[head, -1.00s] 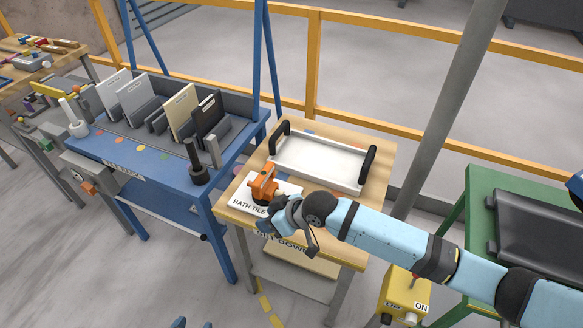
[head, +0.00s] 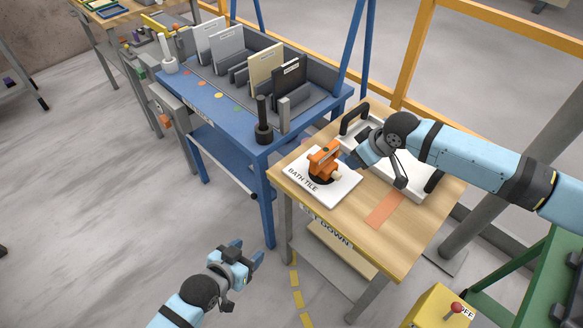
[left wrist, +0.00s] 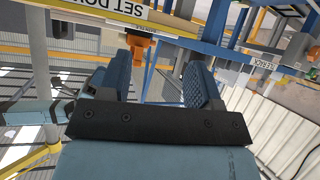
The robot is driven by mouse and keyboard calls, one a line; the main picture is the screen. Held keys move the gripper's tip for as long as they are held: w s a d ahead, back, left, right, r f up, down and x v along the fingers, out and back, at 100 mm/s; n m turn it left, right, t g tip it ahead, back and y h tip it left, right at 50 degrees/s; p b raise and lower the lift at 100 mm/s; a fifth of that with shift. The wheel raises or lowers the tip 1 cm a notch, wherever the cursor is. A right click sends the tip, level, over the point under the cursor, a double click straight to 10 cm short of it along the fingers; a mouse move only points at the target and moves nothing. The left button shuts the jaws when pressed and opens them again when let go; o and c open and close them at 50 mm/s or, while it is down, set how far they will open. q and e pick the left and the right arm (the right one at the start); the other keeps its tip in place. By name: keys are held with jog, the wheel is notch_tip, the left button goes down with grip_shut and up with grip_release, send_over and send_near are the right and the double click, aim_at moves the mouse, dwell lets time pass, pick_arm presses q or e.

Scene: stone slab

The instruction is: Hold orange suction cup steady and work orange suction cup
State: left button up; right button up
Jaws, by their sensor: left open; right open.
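The orange suction cup (head: 323,160) stands on a white tile lettered BATH TILE (head: 345,186), on the wooden table. My right gripper (head: 352,160) is open just right of the cup; its fingertips are partly hidden, and I cannot tell whether they touch it. My left gripper (head: 250,256) is open and empty, low over the floor in front of the table, apart from the cup. Its two spread fingers (left wrist: 150,85) show in the left wrist view. An orange part (left wrist: 138,48) appears beyond them there; I cannot tell what it is.
A white tray (head: 408,183) with black handles lies behind my right arm on the table (head: 365,235). A blue bench (head: 225,115) with upright slabs stands to the left. A yellow switch box (head: 440,310) stands at lower right. Floor around my left gripper is clear.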

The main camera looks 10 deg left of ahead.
aim_at(313, 160)
pick_arm(q)
jog(key=w+d+r+m+h, duration=0.2)
jog(key=w+d+r, duration=0.3)
jog(key=w, duration=0.4)
jog(key=w+d+r+m+h, duration=0.1)
jog(key=w+d+r+m, duration=0.1)
jog(key=w+r, duration=0.55)
jog(key=x, duration=1.5)
jog(key=shift+a+f, duration=0.3)
jog(key=shift+f, duration=0.1)
grip_shut()
